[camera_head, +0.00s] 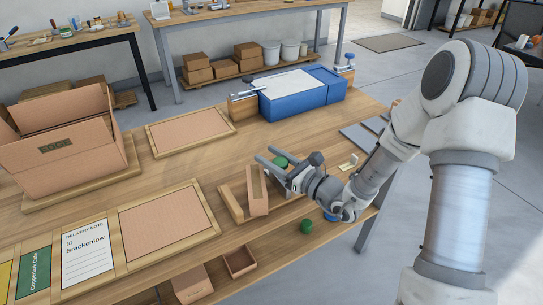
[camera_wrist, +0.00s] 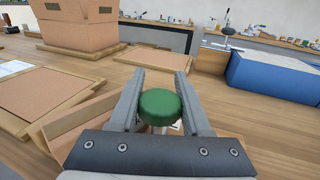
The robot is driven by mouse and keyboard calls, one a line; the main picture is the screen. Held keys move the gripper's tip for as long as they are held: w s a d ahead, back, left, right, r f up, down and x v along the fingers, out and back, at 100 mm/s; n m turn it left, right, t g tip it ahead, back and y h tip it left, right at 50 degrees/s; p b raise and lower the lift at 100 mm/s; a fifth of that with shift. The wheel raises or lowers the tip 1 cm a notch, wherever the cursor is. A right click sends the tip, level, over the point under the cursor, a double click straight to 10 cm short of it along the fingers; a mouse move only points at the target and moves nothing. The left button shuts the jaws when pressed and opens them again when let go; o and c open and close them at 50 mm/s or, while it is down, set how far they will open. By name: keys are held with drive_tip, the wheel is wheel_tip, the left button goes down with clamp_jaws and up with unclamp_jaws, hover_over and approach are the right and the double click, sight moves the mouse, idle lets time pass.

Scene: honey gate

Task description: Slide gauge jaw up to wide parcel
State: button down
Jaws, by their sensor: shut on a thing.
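My gripper (camera_head: 265,155) is over the right part of the wooden table, its fingers on either side of a green round knob (camera_head: 281,162). In the wrist view the knob (camera_wrist: 160,104) sits on a pale stem between the two fingers of my gripper (camera_wrist: 161,73). To the left of my gripper are a low wooden strip (camera_head: 230,203) and a taller tan block (camera_head: 257,192), side by side with a narrow gap. I cannot tell which of these is the parcel or a gauge part. My gripper hides what the knob's stem stands on.
A blue case (camera_head: 300,96) stands at the table's back right. A large open carton (camera_head: 60,150) is at the left. Framed tan pads (camera_head: 190,130) and a delivery note (camera_head: 87,252) lie flat.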

drive_tip(key=shift+c, duration=1.8)
unclamp_jaws()
drive_tip(key=p+v, duration=0.1)
drive_tip(key=v, duration=1.6)
drive_tip(key=shift+d, duration=0.25)
drive_tip(key=shift+s, duration=0.15)
